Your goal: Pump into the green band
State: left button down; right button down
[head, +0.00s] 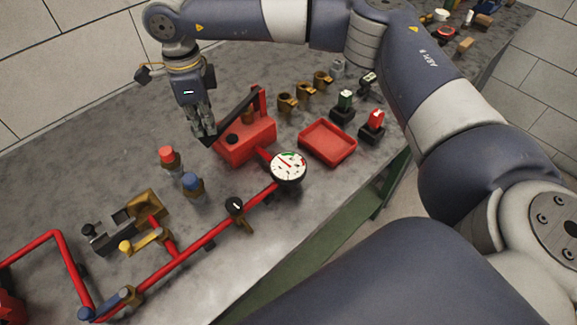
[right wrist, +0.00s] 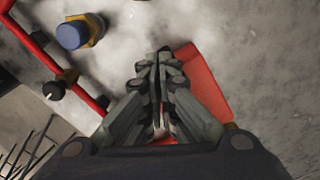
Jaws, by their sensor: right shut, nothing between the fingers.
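The red hand pump (head: 246,138) sits on the grey bench with a black lever (head: 236,117) that slopes down to the left. My right gripper (head: 206,139) is shut and empty, pointing down at the low left end of the lever. Whether it touches the lever I cannot tell. In the right wrist view, the shut fingers (right wrist: 158,60) cover much of the red pump (right wrist: 204,85). The round white gauge (head: 289,167) stands to the right below the pump. It has a green band at its upper part; the needle's exact reading is too small to tell. My left gripper is out of view.
A red tray (head: 327,143) lies to the right of the pump. Red-capped (head: 168,157) and blue-capped (head: 192,184) fittings stand to its left. A red pipe (head: 190,250) with valves runs along the front. Brass fittings (head: 287,103) and switches (head: 374,122) stand behind and right.

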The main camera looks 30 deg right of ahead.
jog(key=shift+r+p, duration=1.2)
jog(key=shift+r, duration=1.25)
jog(key=shift+f, duration=0.1)
jog(key=shift+f+b, duration=2.05)
jog(key=shift+f, duration=0.65)
jog(key=shift+a+r+p, duration=0.1)
jog(key=shift+r+p, duration=0.95)
jog(key=shift+r, duration=0.7)
jog(key=shift+r+p, duration=0.45)
jog(key=shift+r, duration=0.55)
notch_tip(320, 180, up, 6)
jog(key=p, duration=0.3)
